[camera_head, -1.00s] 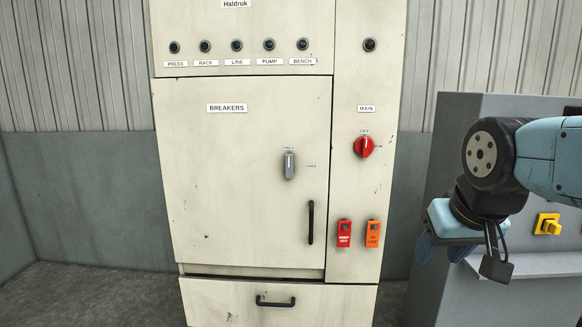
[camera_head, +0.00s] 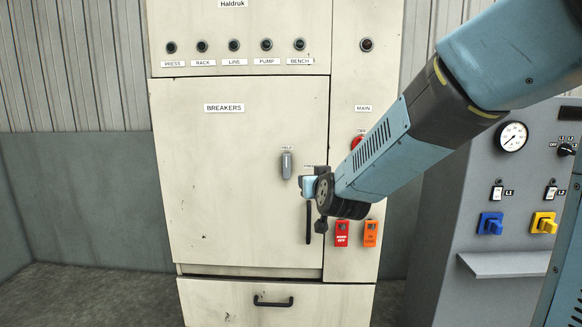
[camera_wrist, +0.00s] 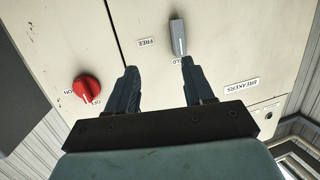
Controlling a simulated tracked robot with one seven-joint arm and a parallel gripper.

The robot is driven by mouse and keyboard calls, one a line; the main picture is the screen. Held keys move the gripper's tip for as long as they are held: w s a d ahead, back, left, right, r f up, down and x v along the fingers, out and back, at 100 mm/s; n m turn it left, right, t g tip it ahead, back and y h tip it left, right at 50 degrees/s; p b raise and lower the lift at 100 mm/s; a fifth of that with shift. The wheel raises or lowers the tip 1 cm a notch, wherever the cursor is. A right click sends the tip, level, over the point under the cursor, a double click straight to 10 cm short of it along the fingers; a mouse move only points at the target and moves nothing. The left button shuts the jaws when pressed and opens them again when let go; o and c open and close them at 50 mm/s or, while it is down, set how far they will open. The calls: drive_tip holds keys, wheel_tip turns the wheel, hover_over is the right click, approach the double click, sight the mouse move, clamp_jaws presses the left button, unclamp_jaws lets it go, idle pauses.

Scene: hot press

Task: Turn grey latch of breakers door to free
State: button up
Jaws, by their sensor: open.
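The grey latch (camera_head: 287,165) sits on the cream breakers door (camera_head: 235,210). Its handle stands upright at the "HELD" label, with the "FREE" label to its right. It also shows in the wrist view (camera_wrist: 178,38), just beyond the fingertip on the right side. My gripper (camera_wrist: 158,65) is open and empty; the latch is not between its fingers. In the head view my gripper (camera_head: 308,187) is in front of the door, right of and slightly below the latch.
A red main switch (camera_wrist: 88,88) is beside the door, partly hidden by my arm in the head view. A grey panel (camera_head: 440,200) with a gauge and switches stands at right. Left of the cabinet is clear.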

sight(286, 163)
drive_tip(key=w+a+f+m+t+h, duration=0.3)
drive_tip(key=a+f+t+h, duration=0.1)
drive_tip(key=a+f+t, duration=0.3)
drive_tip(key=x, duration=0.9)
drive_tip(key=a+r+x, duration=0.1)
drive_tip(key=x, duration=0.4)
drive_tip(key=shift+c, duration=0.5)
